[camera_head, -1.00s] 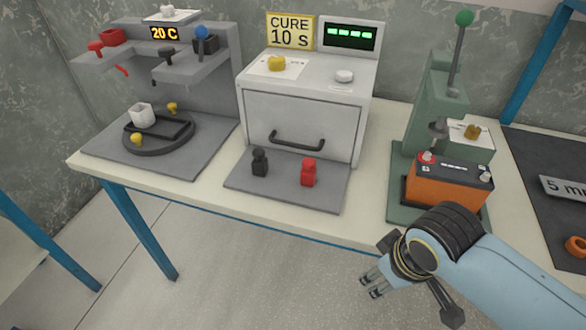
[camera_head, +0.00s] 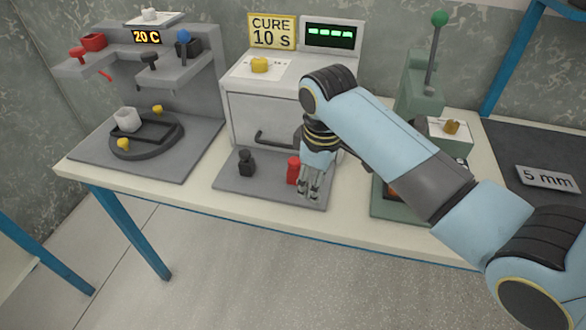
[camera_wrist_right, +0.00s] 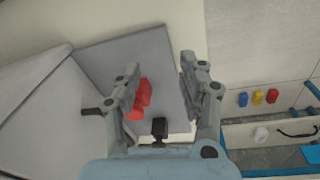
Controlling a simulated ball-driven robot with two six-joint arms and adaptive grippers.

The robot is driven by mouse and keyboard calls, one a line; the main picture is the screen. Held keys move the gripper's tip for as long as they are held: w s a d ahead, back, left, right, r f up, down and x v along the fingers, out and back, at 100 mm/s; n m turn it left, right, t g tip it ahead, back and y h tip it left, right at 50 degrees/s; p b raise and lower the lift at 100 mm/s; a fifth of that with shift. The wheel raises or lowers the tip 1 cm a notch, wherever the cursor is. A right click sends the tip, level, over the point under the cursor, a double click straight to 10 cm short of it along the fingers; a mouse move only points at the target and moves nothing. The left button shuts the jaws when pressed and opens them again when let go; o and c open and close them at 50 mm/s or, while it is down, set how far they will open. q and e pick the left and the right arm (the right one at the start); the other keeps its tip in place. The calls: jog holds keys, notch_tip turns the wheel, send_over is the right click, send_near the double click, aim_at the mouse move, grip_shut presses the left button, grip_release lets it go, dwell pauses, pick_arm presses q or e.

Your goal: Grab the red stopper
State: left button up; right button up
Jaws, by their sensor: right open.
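The red stopper (camera_head: 293,170) stands upright on the grey plate (camera_head: 230,188) in front of the oven, at the plate's right part. The black stopper (camera_head: 246,162) stands to its left. My right gripper (camera_head: 310,196) hangs pointing down just right of and in front of the red stopper, and partly overlaps it in the head view. In the right wrist view my right gripper (camera_wrist_right: 160,72) is open, and the red stopper (camera_wrist_right: 143,94) shows beside the left finger, partly behind it. The black stopper (camera_wrist_right: 159,127) shows below there. Whether a finger touches the red stopper I cannot tell. My left gripper is out of view.
The oven (camera_head: 262,100) with its handle stands right behind the plate. To the right, a green press (camera_head: 412,80) is partly hidden by my right arm. A grey stand with a round tray (camera_head: 146,150) is at the left. The table's front edge is clear.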

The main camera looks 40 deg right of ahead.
aim_at(294, 160)
jog(key=w+r+n, duration=0.1)
jog(key=w+r, duration=0.3)
jog(key=w+r+n+g+p, duration=0.1)
jog(key=w+r+n, duration=0.1)
jog(key=w+r, duration=0.3)
jog(key=shift+d+y, duration=0.1)
jog(key=shift+y, duration=0.2)
notch_tip(294, 160, down, 5)
jog(key=shift+f, duration=0.1)
jog(key=f, duration=0.2)
jog(key=s+f, duration=0.1)
jog(key=f, duration=0.1)
jog(key=shift+d+f, duration=0.1)
jog(key=shift+f, duration=0.05)
jog(key=shift+w+f, duration=0.1)
jog(key=shift+f, duration=0.35)
jog(key=c, duration=0.8)
jog(key=shift+r, duration=0.15)
